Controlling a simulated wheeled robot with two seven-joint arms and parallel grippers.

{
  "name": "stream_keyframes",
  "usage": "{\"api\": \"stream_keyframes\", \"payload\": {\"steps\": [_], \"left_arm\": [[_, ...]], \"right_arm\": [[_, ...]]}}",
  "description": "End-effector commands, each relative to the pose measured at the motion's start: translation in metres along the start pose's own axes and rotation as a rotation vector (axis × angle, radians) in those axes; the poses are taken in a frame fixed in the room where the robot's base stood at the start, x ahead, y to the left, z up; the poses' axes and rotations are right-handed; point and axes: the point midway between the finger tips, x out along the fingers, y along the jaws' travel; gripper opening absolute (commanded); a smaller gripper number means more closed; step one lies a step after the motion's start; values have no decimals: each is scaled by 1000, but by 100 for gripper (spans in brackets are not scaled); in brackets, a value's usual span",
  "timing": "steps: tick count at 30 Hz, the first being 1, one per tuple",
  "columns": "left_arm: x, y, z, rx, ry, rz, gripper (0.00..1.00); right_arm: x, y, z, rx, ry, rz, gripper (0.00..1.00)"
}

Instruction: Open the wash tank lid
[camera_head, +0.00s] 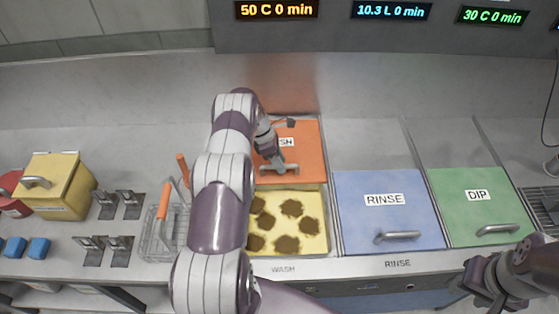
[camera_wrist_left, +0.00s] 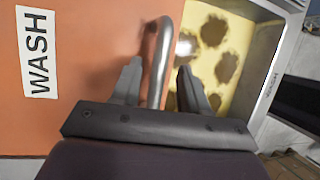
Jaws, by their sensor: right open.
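The orange wash lid (camera_head: 308,140) is slid back in the head view, uncovering the front of the wash tank (camera_head: 318,222), which shows pale yellow contents with brown blotches. Its label is partly hidden by my left arm. In the left wrist view the lid (camera_wrist_left: 85,60) shows its WASH label and a grey bar handle (camera_wrist_left: 163,50). My left gripper (camera_wrist_left: 157,85) has its fingers on both sides of this handle, apart, with visible gaps to it. It also shows over the lid in the head view (camera_head: 279,163). My right gripper (camera_head: 482,284) is open and empty at lower right.
A blue rinse lid (camera_head: 385,220) and a green dip lid (camera_head: 470,215) lie shut to the right. A wire basket with orange handles (camera_head: 160,235) stands left of the tank. A yellow box (camera_head: 62,190) and blue blocks (camera_head: 38,247) are further left.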

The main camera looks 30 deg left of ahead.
Motion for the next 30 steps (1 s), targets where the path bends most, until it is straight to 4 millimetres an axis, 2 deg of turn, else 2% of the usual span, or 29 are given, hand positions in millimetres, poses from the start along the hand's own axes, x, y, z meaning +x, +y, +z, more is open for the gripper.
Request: {"api": "stream_keyframes", "payload": {"steps": [5,7,9,10,11,12,21,27,30], "left_arm": [[-10,-2,4,1,0,1,44],[-21,-4,9,1,0,3,44],[-42,-9,18,1,0,2,44],[-45,-11,22,2,0,2,44],[-36,-14,26,5,1,0,44],[-36,-19,35,5,1,1,44],[-43,-58,97,4,0,2,44],[-48,-74,124,3,1,1,44],[-49,-78,129,0,1,0,44]], "right_arm": [[0,0,0,0,0,0,43],[-1,0,0,0,0,0,43],[-19,0,-2,0,0,0,43],[-20,0,-2,0,1,0,43],[-6,0,-1,0,2,0,43],[-1,0,0,0,1,0,43],[24,0,3,0,0,0,43],[31,0,4,0,0,0,43],[32,0,4,0,0,0,43]]}}
